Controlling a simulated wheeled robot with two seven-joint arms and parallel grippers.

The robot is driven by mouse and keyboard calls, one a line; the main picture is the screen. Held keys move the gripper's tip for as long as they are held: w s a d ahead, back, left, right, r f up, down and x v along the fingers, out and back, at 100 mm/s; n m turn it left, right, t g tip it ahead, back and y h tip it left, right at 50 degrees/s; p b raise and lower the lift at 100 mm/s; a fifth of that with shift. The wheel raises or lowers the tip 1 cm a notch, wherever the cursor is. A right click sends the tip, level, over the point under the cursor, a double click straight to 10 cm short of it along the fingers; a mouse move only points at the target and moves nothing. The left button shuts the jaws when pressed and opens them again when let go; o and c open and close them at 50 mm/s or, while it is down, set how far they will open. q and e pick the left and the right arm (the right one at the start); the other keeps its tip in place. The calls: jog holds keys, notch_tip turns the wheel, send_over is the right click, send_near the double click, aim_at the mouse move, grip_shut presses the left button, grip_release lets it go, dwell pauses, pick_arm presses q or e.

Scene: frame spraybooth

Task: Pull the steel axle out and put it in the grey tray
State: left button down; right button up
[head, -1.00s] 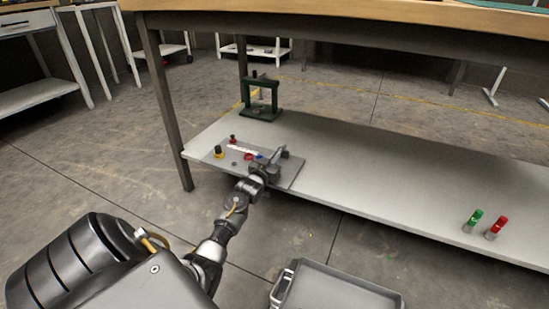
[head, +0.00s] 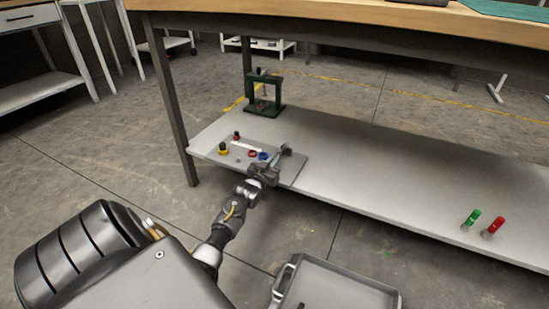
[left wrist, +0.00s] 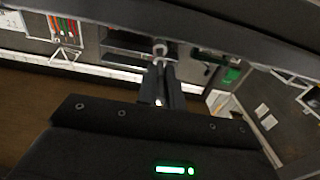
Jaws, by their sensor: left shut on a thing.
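My left gripper (head: 275,162) is at the front right part of a grey board on the low shelf, beside a grey upright piece (head: 286,150). In the left wrist view its jaws (left wrist: 161,72) are shut on a small round steel piece (left wrist: 160,46), which looks like the end of the steel axle. The rest of the axle is hidden or too small to make out in the head view. The grey tray (head: 283,288) is low at the bottom of the head view, apart from the gripper; the part of it in view looks empty. My right gripper is not in view.
The board (head: 227,162) carries a yellow-and-black part (head: 224,150), a red ring (head: 252,153), a blue part (head: 263,156) and a white strip. A green press-like frame (head: 264,95) stands behind. Green and red cylinders stand at the right. The tabletop (head: 350,18) overhangs the shelf.

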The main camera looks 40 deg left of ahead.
pick_arm(q)
jog(key=shift+p+v, duration=0.85)
jog(key=shift+v, duration=0.3)
